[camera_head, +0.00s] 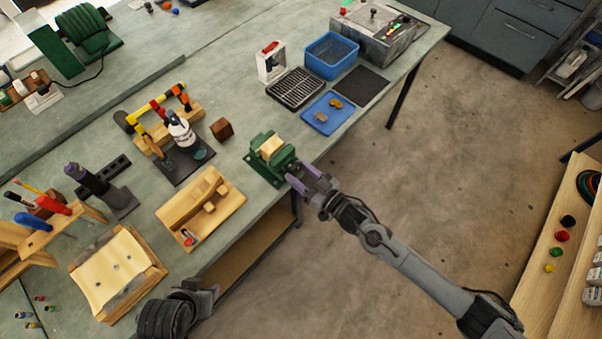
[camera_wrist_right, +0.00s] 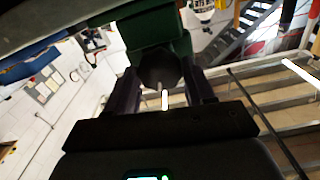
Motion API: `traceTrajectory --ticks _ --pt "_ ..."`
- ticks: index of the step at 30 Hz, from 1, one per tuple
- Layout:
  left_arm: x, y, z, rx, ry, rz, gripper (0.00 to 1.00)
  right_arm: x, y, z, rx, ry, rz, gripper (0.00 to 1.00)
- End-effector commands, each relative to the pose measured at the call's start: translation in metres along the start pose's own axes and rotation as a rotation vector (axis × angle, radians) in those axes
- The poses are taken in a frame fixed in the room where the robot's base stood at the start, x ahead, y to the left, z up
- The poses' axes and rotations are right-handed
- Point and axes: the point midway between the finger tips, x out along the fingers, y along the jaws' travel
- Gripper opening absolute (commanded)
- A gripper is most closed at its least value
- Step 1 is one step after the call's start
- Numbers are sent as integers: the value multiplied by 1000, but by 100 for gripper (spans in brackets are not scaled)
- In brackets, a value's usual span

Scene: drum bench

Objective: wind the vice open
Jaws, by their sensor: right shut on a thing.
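The green vice (camera_head: 262,168) stands at the bench's front edge, with a pale wooden block (camera_head: 271,147) between its jaws. My right gripper (camera_head: 307,181) is at the vice's front, on the side facing off the bench. In the right wrist view the green vice body (camera_wrist_right: 158,28) is straight ahead. A dark round screw end or handle hub (camera_wrist_right: 160,68) sits between the two fingers of my right gripper, which are shut on it. A short bright bar shows just below the hub. My left gripper (camera_head: 212,291) is low at the bottom left, mostly hidden by its own wrist.
A wooden tray (camera_head: 222,210) lies left of the vice, and a brown block (camera_head: 222,129) behind it. A blue tray (camera_head: 328,127) with small pieces, a black rack (camera_head: 296,90) and a blue basket (camera_head: 331,70) are to the right. Open floor lies in front.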

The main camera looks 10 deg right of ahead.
Motion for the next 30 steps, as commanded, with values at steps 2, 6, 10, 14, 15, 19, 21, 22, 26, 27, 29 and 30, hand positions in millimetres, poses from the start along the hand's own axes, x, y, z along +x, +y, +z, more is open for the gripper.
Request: traceTrajectory --ticks 2,6,10,14,15,19,21,22,26,27,29,30 --pt "0 0 0 0 0 0 43 0 0 0 -18 0 0 23" --pt "-1 0 0 1 0 -1 43 0 0 0 -78 0 0 23" --pt "-1 -1 0 4 0 -3 43 0 0 0 -166 0 0 23" --pt "-2 -2 0 8 -1 -7 43 0 0 0 -277 0 0 23" --pt "-2 -2 0 10 -1 -8 43 0 0 0 -315 0 0 23" --pt "-2 -3 0 13 -2 -10 43 0 0 0 -439 0 0 23" --pt "-2 -3 0 13 -2 -10 43 0 0 0 -506 0 0 23" --pt "-2 -3 0 13 -2 -10 43 0 0 0 -534 0 0 23" --pt "-2 -3 0 13 -2 -10 43 0 0 0 -657 0 0 23" --pt "-2 -3 0 12 -2 -10 43 0 0 0 -696 0 0 23" --pt "-2 -3 0 11 -2 -9 43 0 0 0 -753 0 1 23" --pt "-2 -2 0 11 -1 -8 43 0 0 0 -791 0 1 23"
